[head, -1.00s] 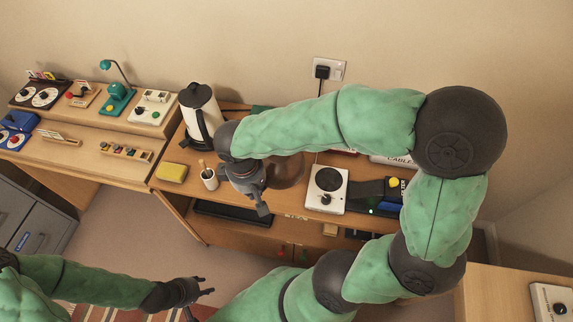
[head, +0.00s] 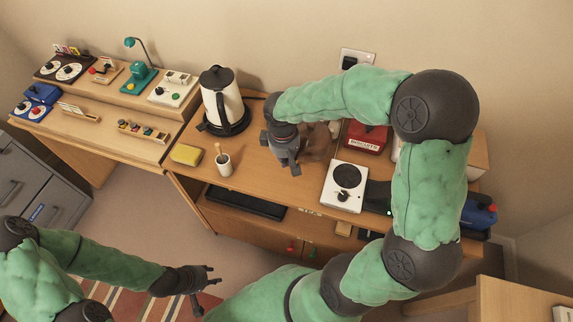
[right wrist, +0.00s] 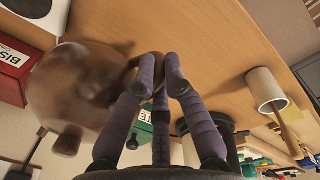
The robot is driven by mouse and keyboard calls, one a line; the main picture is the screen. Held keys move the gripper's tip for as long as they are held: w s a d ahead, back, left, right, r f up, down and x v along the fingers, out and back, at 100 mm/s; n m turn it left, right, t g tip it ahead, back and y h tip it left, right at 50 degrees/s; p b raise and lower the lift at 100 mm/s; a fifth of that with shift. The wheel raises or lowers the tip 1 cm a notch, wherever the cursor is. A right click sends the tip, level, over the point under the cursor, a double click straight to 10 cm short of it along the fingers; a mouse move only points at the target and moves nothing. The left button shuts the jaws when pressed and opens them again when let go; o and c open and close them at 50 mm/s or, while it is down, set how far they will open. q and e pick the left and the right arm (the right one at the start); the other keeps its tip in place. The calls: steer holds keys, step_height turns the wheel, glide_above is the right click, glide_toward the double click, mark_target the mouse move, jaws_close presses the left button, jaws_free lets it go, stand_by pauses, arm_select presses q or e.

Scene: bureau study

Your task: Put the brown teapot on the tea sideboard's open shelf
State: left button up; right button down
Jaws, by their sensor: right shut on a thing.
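The brown teapot (head: 319,145) is at the sideboard's top, partly hidden behind my right gripper (head: 286,163). In the right wrist view the teapot (right wrist: 75,90) is at the left, its round body and knob showing. My right gripper (right wrist: 160,75) is shut on its handle; I cannot tell whether the pot is clear of the wood. The tea sideboard (head: 262,190) has an open shelf (head: 298,226) below its top, with a black tray (head: 245,203) in its left part. My left gripper (head: 203,283) is open and empty, over the floor in front.
A white kettle (head: 221,98), a cup with a brush (head: 223,164) and a yellow sponge (head: 186,154) stand left of the teapot. A red biscuits tin (head: 366,138) and a white hotplate (head: 345,186) stand to the right. A wooden block (head: 343,229) is at the shelf.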

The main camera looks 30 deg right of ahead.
steer(key=shift+w+d+f+b, duration=0.15)
steer(key=shift+f+b, duration=0.35)
steer(key=shift+f, duration=1.15)
steer(key=c, duration=1.3)
jaws_free()
steer(key=shift+f, duration=0.1)
